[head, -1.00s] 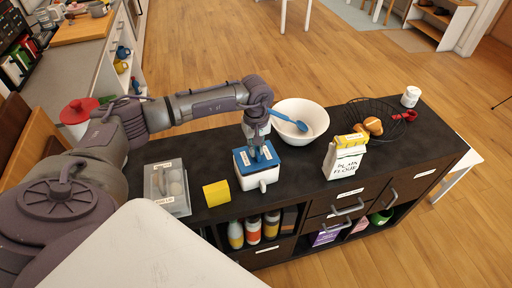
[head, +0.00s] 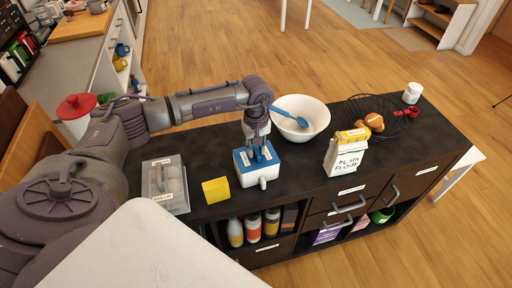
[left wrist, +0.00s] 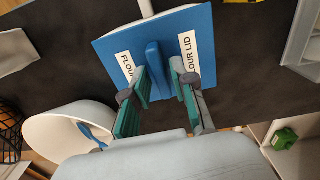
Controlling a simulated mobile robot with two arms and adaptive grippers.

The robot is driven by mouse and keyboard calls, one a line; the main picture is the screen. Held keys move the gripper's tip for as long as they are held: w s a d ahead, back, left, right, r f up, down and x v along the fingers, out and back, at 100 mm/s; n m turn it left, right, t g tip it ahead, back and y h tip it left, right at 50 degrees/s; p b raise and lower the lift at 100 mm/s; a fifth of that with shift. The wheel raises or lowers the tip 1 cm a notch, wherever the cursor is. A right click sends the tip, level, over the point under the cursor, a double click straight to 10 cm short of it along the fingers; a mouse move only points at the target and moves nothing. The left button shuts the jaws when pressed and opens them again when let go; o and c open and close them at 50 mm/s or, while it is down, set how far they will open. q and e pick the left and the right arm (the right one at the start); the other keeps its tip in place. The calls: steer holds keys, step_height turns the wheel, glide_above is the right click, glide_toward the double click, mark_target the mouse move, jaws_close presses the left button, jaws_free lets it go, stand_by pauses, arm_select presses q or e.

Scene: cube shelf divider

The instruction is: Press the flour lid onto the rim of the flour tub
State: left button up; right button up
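The blue flour lid (head: 243,161) lies on top of the white flour tub (head: 250,180) near the counter's front edge. It looks level, but the seam with the rim is too small to judge. In the left wrist view the flour lid (left wrist: 112,46) has a raised blue handle bar (left wrist: 157,62) and a label partly covered by fingers. My left gripper (head: 260,155) points down over the lid. Its fingers in the left wrist view (left wrist: 160,82) stand on both sides of the bar, apart, with a gap visible on the right side. My right gripper is not in view.
A white bowl (head: 314,112) with a blue spoon (head: 290,116) stands behind the tub. A yellow block (head: 215,190) and a clear lidded box (head: 160,180) are to the left. A flour bag (head: 344,157) and a wire basket (head: 356,108) are to the right.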

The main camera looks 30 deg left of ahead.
mark_target(256, 150)
arm_select(q)
steer(key=shift+o, duration=0.7)
steer(key=shift+r+p, duration=1.35)
steer(key=shift+r, duration=1.2)
